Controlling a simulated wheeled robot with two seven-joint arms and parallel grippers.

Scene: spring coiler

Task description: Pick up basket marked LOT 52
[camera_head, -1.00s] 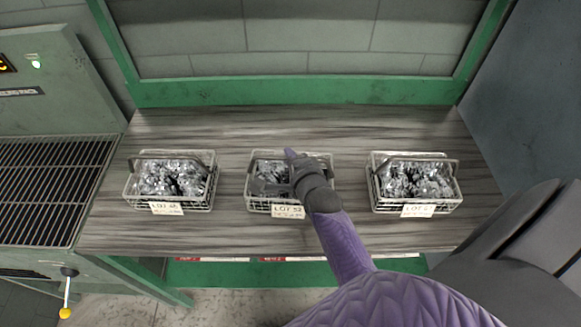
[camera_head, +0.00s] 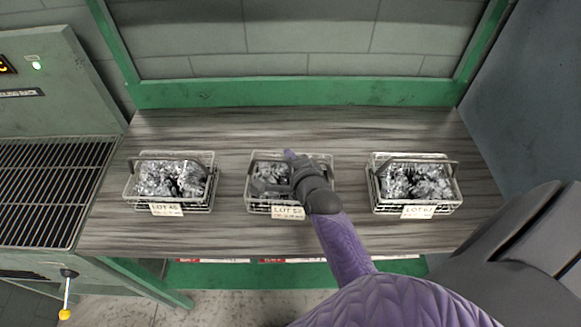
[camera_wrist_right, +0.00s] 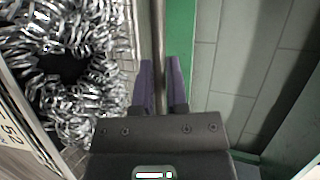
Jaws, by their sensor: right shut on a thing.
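The basket marked LOT 52 (camera_head: 259,206) is a wire basket full of shiny metal coils, in the middle of the wooden bench. Its label (camera_head: 288,212) faces me. My right gripper (camera_head: 289,156) reaches over this basket from the front right and hides part of it. In the right wrist view, the purple fingers (camera_wrist_right: 160,84) are shut on the basket's bar-like handle (camera_wrist_right: 158,35). The coils (camera_wrist_right: 85,75) and part of the label (camera_wrist_right: 12,135) show at the left there. I cannot tell any gap between basket and bench. My left gripper is not in view.
Similar filled baskets stand at the left (camera_head: 130,190) and right (camera_head: 375,192), clear of the middle one. The bench (camera_head: 230,120) is bare behind and between them. A green frame (camera_head: 300,93) and grey wall stand behind. A machine with a slatted rack (camera_head: 50,190) adjoins the left.

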